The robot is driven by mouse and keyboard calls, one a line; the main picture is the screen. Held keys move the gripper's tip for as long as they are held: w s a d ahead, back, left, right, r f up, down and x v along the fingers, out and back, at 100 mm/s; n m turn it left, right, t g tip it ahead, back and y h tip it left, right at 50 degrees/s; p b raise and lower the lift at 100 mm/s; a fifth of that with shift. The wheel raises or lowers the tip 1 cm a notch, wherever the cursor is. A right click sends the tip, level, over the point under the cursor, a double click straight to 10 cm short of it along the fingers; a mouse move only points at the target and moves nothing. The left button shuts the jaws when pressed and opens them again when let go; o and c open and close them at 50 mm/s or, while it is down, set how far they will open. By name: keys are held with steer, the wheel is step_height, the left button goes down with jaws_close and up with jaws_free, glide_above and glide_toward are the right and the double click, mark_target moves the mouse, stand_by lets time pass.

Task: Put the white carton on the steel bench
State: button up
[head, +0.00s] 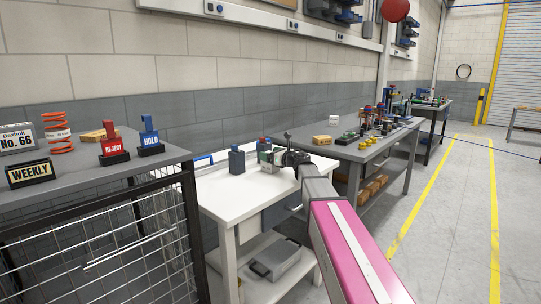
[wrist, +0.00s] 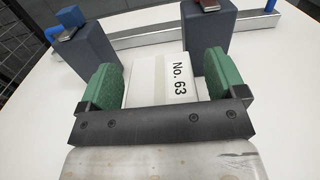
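The white carton, marked "No. 63" (wrist: 178,75), lies on a white table (head: 233,200) between my fingers in the wrist view. My gripper (wrist: 160,82) has green finger pads, one on either side of the carton. The pads stand wide, with a thin gap showing at the carton's right side. In the head view my gripper (head: 272,155) is low over the white table and largely hides the carton. Two grey-topped benches show: one at right (head: 375,150), one at left (head: 75,185). I cannot tell from the frames which is the steel bench.
Two dark grey blocks (wrist: 90,52) (wrist: 208,35) stand just beyond the carton, before a metal rail (wrist: 140,40). The left bench holds REJECT (head: 113,150), HOLD and WEEKLY signs and an orange spring (head: 60,135). The right bench holds a yellowish box (head: 322,140) and many small parts.

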mark_target(266, 167)
steer(key=shift+s+d+r, duration=0.1)
steer(key=shift+s, duration=0.05)
steer(key=v, duration=1.1)
steer(key=shift+o, duration=0.4)
steer(key=shift+s+d, duration=0.15)
steer(key=shift+w+a+f, duration=0.15)
steer(key=shift+a+f, duration=0.1)
steer(key=shift+f, duration=0.35)
steer(key=shift+w+a+f, duration=0.15)
steer(key=shift+a+f, duration=0.1)
steer(key=shift+f, duration=0.3)
steer(key=x, duration=0.5)
steer(key=shift+w+a, duration=0.1)
steer(key=shift+w, duration=0.1)
steer(key=shift+f+x, duration=0.2)
steer(key=shift+x, duration=1.15)
steer(key=shift+f+x, duration=0.2)
steer(key=shift+x, duration=1.15)
steer(key=shift+c, duration=0.3)
